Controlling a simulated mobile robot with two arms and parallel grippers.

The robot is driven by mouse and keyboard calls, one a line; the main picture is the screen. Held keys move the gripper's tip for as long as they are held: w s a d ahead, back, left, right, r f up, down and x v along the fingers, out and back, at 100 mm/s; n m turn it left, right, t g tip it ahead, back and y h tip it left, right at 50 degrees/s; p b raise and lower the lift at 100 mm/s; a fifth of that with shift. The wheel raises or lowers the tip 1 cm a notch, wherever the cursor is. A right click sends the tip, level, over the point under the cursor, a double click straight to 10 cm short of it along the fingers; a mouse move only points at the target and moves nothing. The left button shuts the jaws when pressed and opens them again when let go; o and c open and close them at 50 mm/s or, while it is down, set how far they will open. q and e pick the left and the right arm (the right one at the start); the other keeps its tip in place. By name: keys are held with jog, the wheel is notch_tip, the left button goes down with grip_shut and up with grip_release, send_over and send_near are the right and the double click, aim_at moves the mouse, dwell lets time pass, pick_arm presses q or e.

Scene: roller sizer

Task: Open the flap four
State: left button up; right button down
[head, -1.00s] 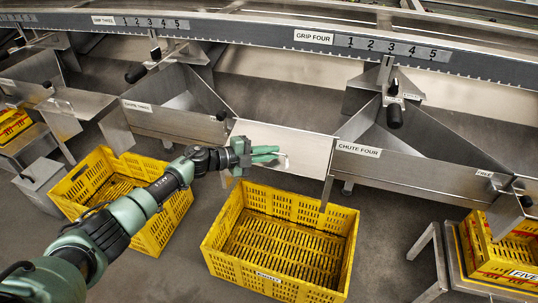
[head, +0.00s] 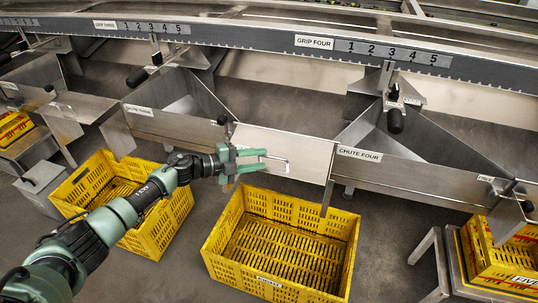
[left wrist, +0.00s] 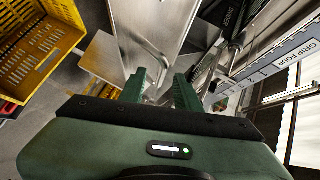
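The flap beside the CHUTE FOUR label, a pale metal panel (head: 300,148), slopes down over the yellow crate in the middle. Its small bar handle (head: 288,167) is near the lower edge. My left gripper (head: 265,160) is at the panel's lower left, with its green fingers apart and pointing at the handle. In the left wrist view the fingers (left wrist: 160,88) are spread, with the metal panel (left wrist: 150,25) beyond them and the handle (left wrist: 152,48) ahead between them. Whether the fingers touch the handle is unclear. My right gripper is not in view.
The yellow crate (head: 210,262) stands on the floor below the panel. Another yellow crate (head: 160,243) is left of it, under my left arm. Chute four (head: 420,171) adjoins on the right, with its black-knobbed lever (head: 395,120) above. A metal stand with a crate is at far right.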

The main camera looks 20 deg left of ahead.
pick_arm(q)
jog(key=s+a, duration=0.5)
jog(key=a, duration=0.1)
jog(key=shift+s, duration=0.3)
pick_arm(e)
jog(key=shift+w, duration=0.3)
pick_arm(q)
jog(key=shift+a, duration=0.1)
